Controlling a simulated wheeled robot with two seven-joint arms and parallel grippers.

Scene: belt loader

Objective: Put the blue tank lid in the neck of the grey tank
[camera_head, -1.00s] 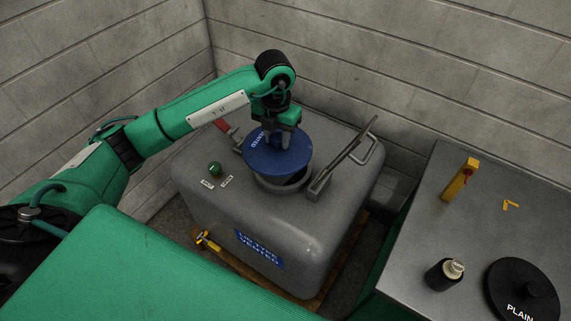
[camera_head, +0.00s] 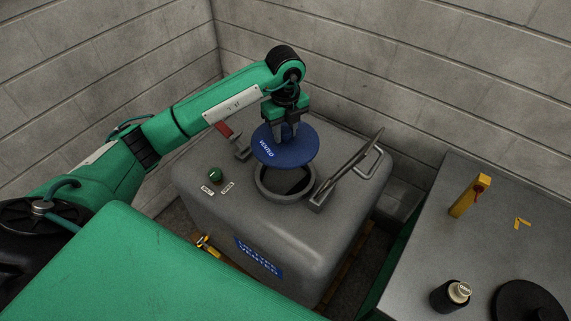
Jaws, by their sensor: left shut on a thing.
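The grey tank (camera_head: 305,240) stands in the corner between the block walls, with a blue label on its front. Its round neck (camera_head: 266,193) is open on top, and its dark inside shows at the front and right. My left gripper (camera_head: 285,137) is shut on the blue tank lid (camera_head: 292,155), a flat disc marked "VENTED". The lid is held above the neck, offset toward its back, and covers the neck's far part. Whether lid and rim touch at the back is hidden. My right gripper is not in view.
A raised hatch arm (camera_head: 347,172) stands right of the neck. A red-handled lever (camera_head: 229,136) and a green knob (camera_head: 214,174) are on the tank's left. The grey side table (camera_head: 425,240) holds a black lid (camera_head: 528,301), a dark bottle (camera_head: 450,296) and a yellow block (camera_head: 463,195).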

